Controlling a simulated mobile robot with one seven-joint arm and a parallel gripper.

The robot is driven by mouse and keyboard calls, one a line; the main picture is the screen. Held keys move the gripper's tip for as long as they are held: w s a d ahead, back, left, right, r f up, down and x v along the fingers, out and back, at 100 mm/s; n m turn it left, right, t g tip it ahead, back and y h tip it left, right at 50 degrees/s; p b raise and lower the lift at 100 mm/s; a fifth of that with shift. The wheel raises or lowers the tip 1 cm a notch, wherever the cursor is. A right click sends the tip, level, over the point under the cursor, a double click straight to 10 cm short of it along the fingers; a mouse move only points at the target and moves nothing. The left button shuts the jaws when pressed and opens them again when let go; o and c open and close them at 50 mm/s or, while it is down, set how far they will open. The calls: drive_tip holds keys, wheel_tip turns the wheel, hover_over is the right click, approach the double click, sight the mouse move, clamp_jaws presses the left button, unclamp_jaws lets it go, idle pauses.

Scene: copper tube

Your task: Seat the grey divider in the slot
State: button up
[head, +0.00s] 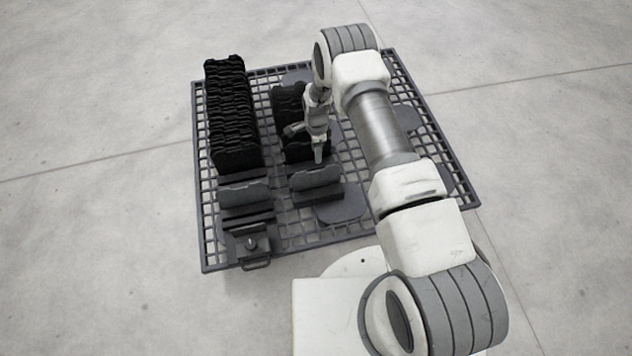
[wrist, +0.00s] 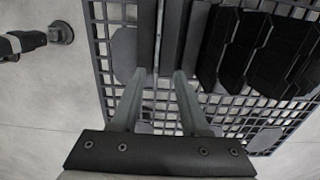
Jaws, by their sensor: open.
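A grey divider (head: 317,178) stands upright in the right-hand row in the head view, in a dark slotted block (head: 322,196). A second, similar grey divider (head: 245,192) stands in the left-hand row. I cannot tell which one the task means, or how deep either sits. My gripper (head: 318,156) is above and just behind the right-hand divider in the head view. In the wrist view my gripper (wrist: 158,75) is open, its two grey fingers apart with nothing clearly held. Long upright strips (wrist: 170,40) run just beyond the fingertips; I cannot tell divider from block there.
A long stack of black plates (head: 232,115) fills the left row. A shorter black stack (head: 288,105) stands behind my gripper. Everything rests on a dark grid rack (head: 212,240). A small block with a knob (head: 252,244) is at its front edge. The grid's right side is mostly bare.

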sight(316, 174)
drive_tip(key=f+b, duration=0.1)
drive_tip(key=f, duration=0.3)
drive_tip(key=f+b, duration=0.2)
drive_tip(key=f, duration=0.3)
drive_tip(key=f+b, duration=0.1)
drive_tip(key=f, duration=0.3)
drive_tip(key=shift+s+a+f+b, duration=0.1)
drive_tip(key=shift+s+f+b, duration=0.05)
drive_tip(key=shift+s+b, duration=0.2)
clamp_jaws()
idle(0.8)
